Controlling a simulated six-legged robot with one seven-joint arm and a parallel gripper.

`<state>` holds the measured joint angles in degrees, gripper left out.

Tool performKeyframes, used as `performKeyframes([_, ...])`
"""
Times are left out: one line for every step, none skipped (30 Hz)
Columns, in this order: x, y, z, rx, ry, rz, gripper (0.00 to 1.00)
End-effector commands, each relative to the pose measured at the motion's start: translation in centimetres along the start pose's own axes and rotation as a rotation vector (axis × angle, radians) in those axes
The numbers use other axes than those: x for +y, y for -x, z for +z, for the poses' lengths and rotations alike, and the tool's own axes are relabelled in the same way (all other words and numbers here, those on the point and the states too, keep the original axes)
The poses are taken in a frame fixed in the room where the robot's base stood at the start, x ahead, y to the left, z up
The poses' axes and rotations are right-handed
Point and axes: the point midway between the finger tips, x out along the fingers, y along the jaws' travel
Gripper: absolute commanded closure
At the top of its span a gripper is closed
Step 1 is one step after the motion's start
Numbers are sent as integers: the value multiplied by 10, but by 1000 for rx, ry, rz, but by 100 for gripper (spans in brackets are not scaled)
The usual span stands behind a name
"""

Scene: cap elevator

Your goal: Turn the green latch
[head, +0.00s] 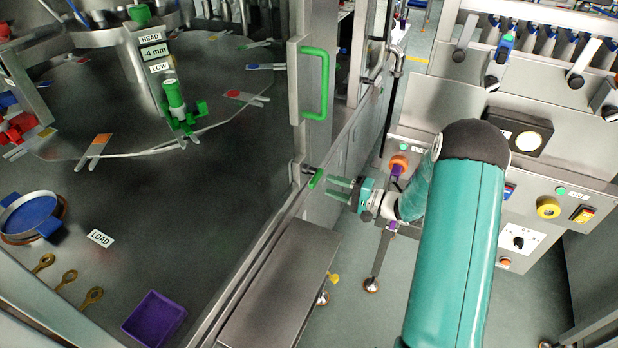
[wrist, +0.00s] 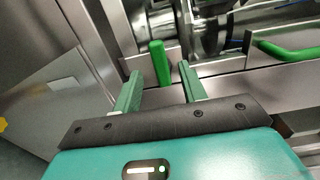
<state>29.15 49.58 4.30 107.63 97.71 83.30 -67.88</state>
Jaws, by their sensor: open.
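The green latch (head: 316,179) is a short green bar on the edge of the machine's door frame, low at the post. It also shows in the wrist view as an upright green bar (wrist: 159,56). My gripper (head: 331,187) is just to the right of the latch in the head view, its green fingers pointing at it. In the wrist view my gripper (wrist: 160,74) is open, with the latch's lower end appearing between the two fingertips. I see no clear contact, and cannot tell whether the latch is within the fingers' reach.
A green door handle (head: 316,83) is above the latch, and shows at right in the wrist view (wrist: 288,51). A steel box (head: 280,285) stands below the latch. A control panel (head: 520,225) stands at right. The floor between shows some free room.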

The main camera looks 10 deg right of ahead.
Motion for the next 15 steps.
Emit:
performKeyframes([0,-12,1,-3,0,0,58])
performKeyframes([0,-18,1,-4,0,0,58])
performKeyframes([0,-26,0,-4,1,0,58])
performKeyframes([0,-32,0,-4,0,-1,58])
performKeyframes([0,-39,0,-5,1,-1,58])
performKeyframes([0,-46,0,-4,1,0,58])
performKeyframes([0,-52,0,-4,1,0,58])
performKeyframes([0,-57,0,-4,1,0,58])
performKeyframes([0,-63,-1,-4,2,0,58])
performKeyframes([0,-68,-1,-3,1,0,58])
performKeyframes([0,-72,-2,-3,1,0,58])
performKeyframes([0,-76,-2,-2,1,1,58])
performKeyframes([0,-78,-2,-2,1,1,58])
performKeyframes([0,-80,-2,-2,1,0,58])
performKeyframes([0,-83,-3,-2,1,0,58])
